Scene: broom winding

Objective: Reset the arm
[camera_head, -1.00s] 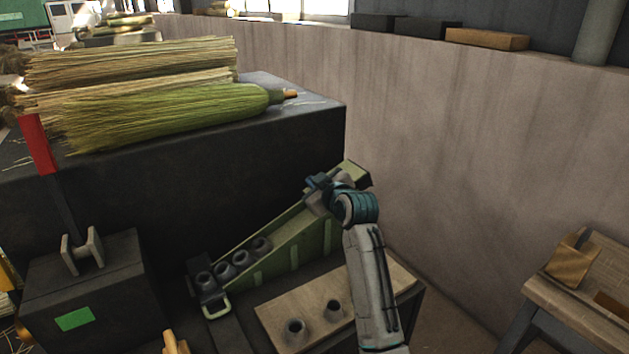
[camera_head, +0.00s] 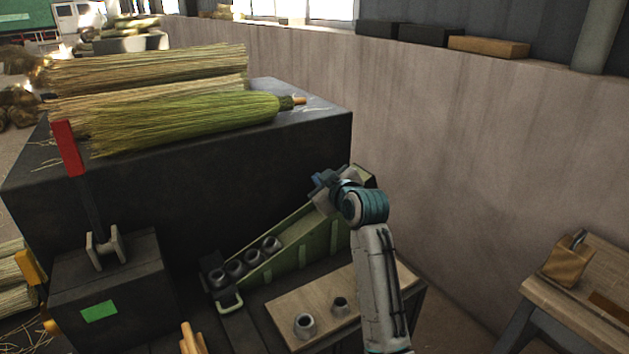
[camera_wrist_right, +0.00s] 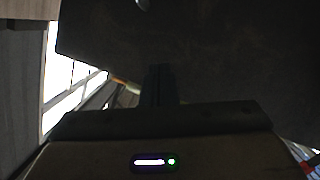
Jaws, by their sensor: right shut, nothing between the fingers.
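My right arm comes up from the bottom of the head view, and its gripper (camera_head: 324,180) is above the upper end of the green sloped chute (camera_head: 318,232). The gripper is small and turned away there. In the right wrist view the fingers (camera_wrist_right: 160,85) show as a dark shape, together and with nothing between them. My left gripper is not in view.
Brooms (camera_head: 190,122) lie on a dark block (camera_head: 200,180). A red-handled lever (camera_head: 68,148) stands on a box with a green label (camera_head: 99,311). Several grey collars (camera_head: 238,268) sit in the chute, two more on a wooden board (camera_head: 290,296). A wooden table (camera_head: 585,290) stands right.

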